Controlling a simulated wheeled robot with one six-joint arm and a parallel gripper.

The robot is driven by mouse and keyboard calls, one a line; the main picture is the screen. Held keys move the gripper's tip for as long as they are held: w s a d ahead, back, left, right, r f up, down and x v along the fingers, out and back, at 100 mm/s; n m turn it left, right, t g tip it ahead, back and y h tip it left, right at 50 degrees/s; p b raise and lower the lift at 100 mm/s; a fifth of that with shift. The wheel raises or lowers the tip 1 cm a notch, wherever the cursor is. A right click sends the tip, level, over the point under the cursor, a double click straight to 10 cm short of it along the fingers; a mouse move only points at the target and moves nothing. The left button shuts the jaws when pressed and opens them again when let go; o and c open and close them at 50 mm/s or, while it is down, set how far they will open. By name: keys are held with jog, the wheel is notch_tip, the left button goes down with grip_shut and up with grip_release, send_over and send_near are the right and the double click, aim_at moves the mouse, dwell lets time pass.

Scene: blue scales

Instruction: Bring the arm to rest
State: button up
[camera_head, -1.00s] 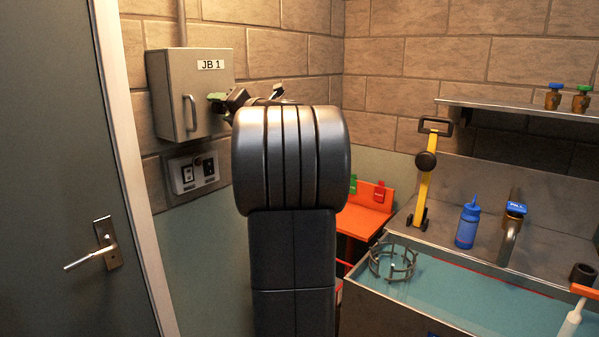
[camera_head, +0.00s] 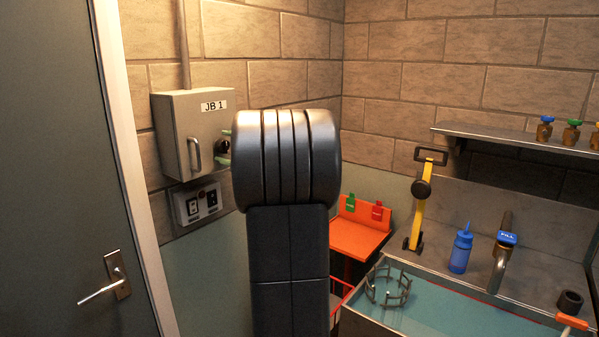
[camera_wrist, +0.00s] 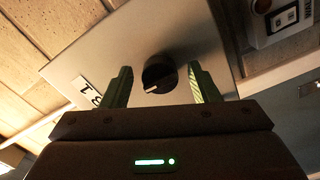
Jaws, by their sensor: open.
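My gripper (camera_wrist: 160,82) is open, with its two green fingers apart and nothing held between them. In the wrist view a round dark knob (camera_wrist: 158,72) with a pale mark shows between the fingers, on the face of a grey box. I cannot tell whether the fingers touch it. In the head view the green fingertips show just left of my arm, beside the right side of the grey box labelled JB 1 (camera_head: 188,150). The knob (camera_head: 222,146) shows there too. My dark arm hides the rest of the gripper.
A switch plate (camera_head: 198,203) sits below the box, and a door (camera_head: 60,200) stands at left. An orange stand (camera_head: 358,238) is right of my arm. Further right is a sink (camera_head: 450,300) with a blue bottle (camera_head: 461,250), a yellow tool (camera_head: 419,215) and a tap (camera_head: 503,240).

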jog(key=m+p, duration=0.2)
jog(key=m, duration=0.1)
jog(key=shift+m+p, duration=0.3)
jog(key=shift+p, duration=0.1)
